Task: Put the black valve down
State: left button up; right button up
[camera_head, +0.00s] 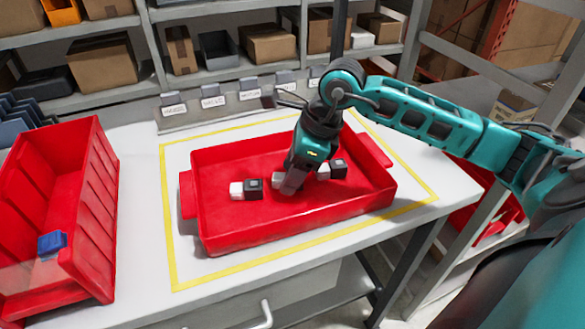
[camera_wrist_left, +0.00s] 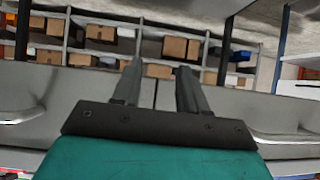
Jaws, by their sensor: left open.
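A red tray (camera_head: 225,239) lies on the table inside a yellow outline. In it are small white-and-black parts: one pair of blocks (camera_head: 246,188) left of my right gripper and another (camera_head: 333,170) to its right. I cannot tell which of these is the black valve. My right gripper (camera_head: 287,186) points down into the tray between them. Its fingertips are low near the tray floor and partly hidden, so I cannot tell whether it holds anything. My left gripper (camera_wrist_left: 157,72) shows in the left wrist view, open and empty, with shelves far beyond it.
A red bin (camera_head: 85,230) with a blue block (camera_head: 52,242) stands at the left of the table. Shelves with cardboard boxes (camera_head: 270,43) stand behind. The table between bin and tray is clear.

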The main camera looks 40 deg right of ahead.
jog(key=shift+r, duration=0.3)
jog(key=v, duration=1.1)
jog(key=shift+d+r, duration=0.15)
jog(key=shift+r, duration=0.15)
jog(key=shift+s, duration=0.15)
jog(key=shift+s+f, duration=0.1)
